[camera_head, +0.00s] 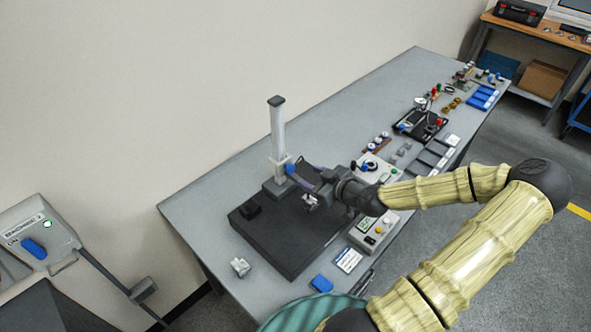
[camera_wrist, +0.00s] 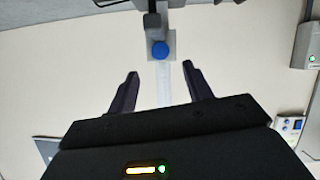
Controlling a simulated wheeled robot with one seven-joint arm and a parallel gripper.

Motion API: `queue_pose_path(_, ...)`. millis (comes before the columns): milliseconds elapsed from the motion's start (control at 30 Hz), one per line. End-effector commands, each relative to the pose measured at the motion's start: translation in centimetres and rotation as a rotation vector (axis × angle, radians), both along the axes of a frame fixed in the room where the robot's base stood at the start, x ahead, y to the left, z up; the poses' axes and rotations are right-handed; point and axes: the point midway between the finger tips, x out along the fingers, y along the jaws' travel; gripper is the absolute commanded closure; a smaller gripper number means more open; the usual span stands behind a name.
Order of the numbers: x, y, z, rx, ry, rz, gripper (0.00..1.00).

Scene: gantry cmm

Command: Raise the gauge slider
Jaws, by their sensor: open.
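The gauge slider (camera_head: 280,170) is a pale block low on an upright light-grey column (camera_head: 277,130) with a dark cap. A blue knob (camera_head: 290,168) sticks out of its front. In the wrist view the blue knob (camera_wrist: 160,49) shows on the slider's pale plate (camera_wrist: 150,40), just beyond and between my fingertips. My gripper (camera_head: 308,180) has its two purple-dark fingers spread, with nothing seen between them. In the wrist view the open fingers (camera_wrist: 160,76) lie on either side of the column. In the head view the fingertips are close to the knob; I cannot tell whether they touch it.
The column stands at the back of a dark granite plate (camera_head: 275,240) on a grey table (camera_head: 200,205). A control box (camera_head: 375,232) sits right of the plate. Trays and small parts crowd the table's far end. A wall lies close behind the column.

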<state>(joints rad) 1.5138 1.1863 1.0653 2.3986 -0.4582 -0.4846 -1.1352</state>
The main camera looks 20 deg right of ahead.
Motion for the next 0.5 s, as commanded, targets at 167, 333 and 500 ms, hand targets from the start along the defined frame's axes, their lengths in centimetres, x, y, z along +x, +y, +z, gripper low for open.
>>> queue_pose_path(167,2.5,1.0,-0.9,0.003,0.001,0.002,0.49)
queue_pose_path(333,5.0,1.9,-2.0,0.004,0.002,0.002,0.49)
queue_pose_path(500,6.8,2.3,-2.8,0.002,0.001,0.0,0.49)
